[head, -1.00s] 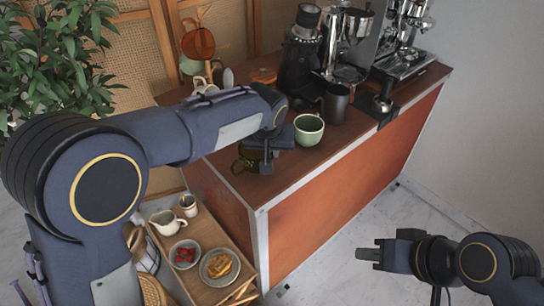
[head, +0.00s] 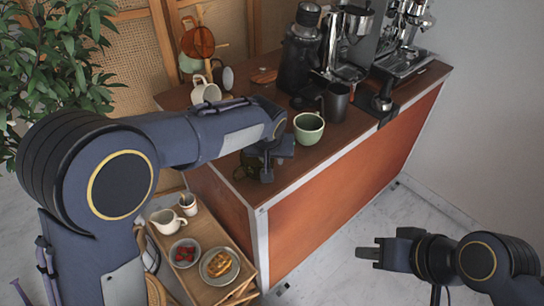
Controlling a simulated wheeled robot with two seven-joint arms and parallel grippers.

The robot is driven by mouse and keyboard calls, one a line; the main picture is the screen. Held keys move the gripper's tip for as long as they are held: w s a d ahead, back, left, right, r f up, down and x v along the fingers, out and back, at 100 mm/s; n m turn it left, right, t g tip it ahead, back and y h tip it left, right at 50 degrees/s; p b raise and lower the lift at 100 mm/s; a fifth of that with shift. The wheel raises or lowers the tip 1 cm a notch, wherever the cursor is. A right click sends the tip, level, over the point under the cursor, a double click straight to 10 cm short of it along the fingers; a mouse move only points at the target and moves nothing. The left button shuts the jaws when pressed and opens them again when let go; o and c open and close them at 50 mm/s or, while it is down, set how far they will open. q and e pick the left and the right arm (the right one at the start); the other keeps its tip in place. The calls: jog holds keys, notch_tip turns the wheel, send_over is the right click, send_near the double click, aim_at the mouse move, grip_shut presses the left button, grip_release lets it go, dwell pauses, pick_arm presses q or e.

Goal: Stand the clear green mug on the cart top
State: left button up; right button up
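The clear green mug (head: 242,171) is a dark, see-through olive shape at the cart's near left edge. My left gripper (head: 264,174) points down just right of it and appears shut on it. The gripper and arm hide part of the mug, and I cannot tell whether its base touches the cart top (head: 297,169). My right gripper (head: 368,254) is low on the right, away from the cart, with nothing seen in it. Its finger gap is not clear.
An opaque pale green cup (head: 309,129) stands right of my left gripper. A dark metal pitcher (head: 337,103), a grinder (head: 299,62) and an espresso machine (head: 400,58) stand behind. White mugs (head: 205,92) stand back left. A wooden tray (head: 228,238) with food is below left.

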pick_arm(q)
jog(key=v, duration=1.2)
jog(key=s+a+n+h, duration=0.1)
jog(key=s+a, duration=0.3)
jog(key=a, duration=0.4)
jog(key=s+a+n+h, duration=0.1)
jog(key=s+a, duration=0.2)
jog(key=a, duration=0.5)
jog(key=s+a+f, duration=0.3)
jog(key=s+f, duration=0.1)
jog(key=s, duration=0.4)
jog(key=s+a+f+n+t, duration=0.1)
jog(key=s+a+f, duration=0.2)
jog(key=s, duration=0.6)
jog(key=shift+a+f+n+h, duration=0.3)
jog(key=shift+a+f, duration=0.1)
jog(key=shift+a, duration=0.25)
